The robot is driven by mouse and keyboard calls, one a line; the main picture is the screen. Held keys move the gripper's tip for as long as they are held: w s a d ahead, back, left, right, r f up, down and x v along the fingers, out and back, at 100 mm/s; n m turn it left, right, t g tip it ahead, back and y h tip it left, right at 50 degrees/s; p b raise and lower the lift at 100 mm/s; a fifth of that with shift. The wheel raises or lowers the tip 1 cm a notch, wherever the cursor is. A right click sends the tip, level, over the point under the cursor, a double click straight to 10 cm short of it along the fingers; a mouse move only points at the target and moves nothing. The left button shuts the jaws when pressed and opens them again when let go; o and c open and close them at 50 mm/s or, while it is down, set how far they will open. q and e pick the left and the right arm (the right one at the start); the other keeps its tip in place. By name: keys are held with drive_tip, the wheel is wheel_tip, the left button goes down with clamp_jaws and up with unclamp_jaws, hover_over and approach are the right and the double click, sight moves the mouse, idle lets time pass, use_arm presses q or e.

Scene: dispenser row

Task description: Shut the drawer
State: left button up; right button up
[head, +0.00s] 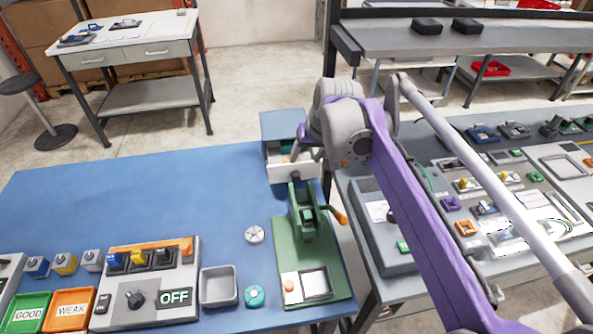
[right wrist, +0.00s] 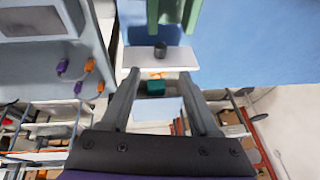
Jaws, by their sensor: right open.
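A small blue cabinet (head: 282,124) stands at the back right of the blue table. Its drawer (head: 275,163) is pulled out, with a pale front and a dark round knob (head: 295,176). In the right wrist view the drawer front (right wrist: 137,56) shows ahead, with a teal piece (right wrist: 156,88) and something orange inside the drawer. My right gripper (head: 297,155) is over the drawer, partly covering it. In the wrist view its fingers (right wrist: 159,75) are apart and empty, with tips near the front panel; I cannot tell whether they touch it. My left gripper is not in view.
A green press (head: 310,248) with an orange-tipped lever stands just in front of the drawer. A white round piece (head: 254,235) and a grey tray (head: 218,287) lie to its left. The table's left back is clear. A grey bench (head: 375,265) adjoins on the right.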

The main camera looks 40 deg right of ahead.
sight(297, 175)
drive_tip(key=x, duration=1.1)
drive_tip(key=shift+s+a+b, duration=0.1)
drive_tip(key=shift+s+b, duration=0.05)
drive_tip(key=shift+b, duration=0.2)
drive_tip(key=shift+c, duration=0.2)
clamp_jaws()
idle(0.7)
